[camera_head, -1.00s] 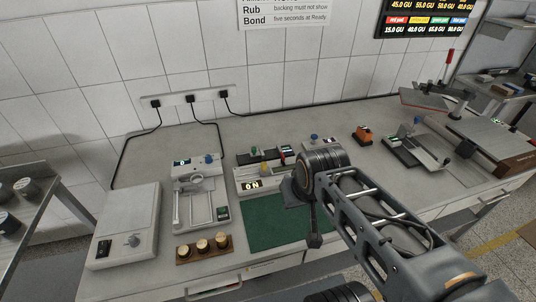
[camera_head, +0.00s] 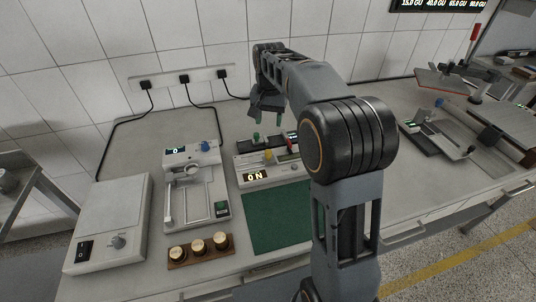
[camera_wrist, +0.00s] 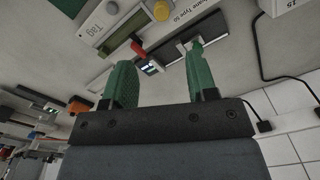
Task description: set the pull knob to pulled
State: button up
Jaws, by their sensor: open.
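No knob is labelled legibly, so I cannot tell which is the pull knob. In the wrist view the yellow knob (camera_wrist: 160,11) is at the top. In the head view my gripper (camera_head: 268,114) hangs above the strip device, near the wall.
To the left stand a measuring stand with a blue knob (camera_head: 205,146) and a white box (camera_head: 110,220). A wooden block with several brass weights (camera_head: 200,248) and a green mat (camera_head: 275,217) lie in front. Cables and sockets (camera_head: 185,78) are on the wall behind. My arm hides the bench's middle right.

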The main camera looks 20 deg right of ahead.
aim_at(268, 151)
jog(key=f, duration=1.4)
jog(key=shift+w, duration=0.2)
grip_shut()
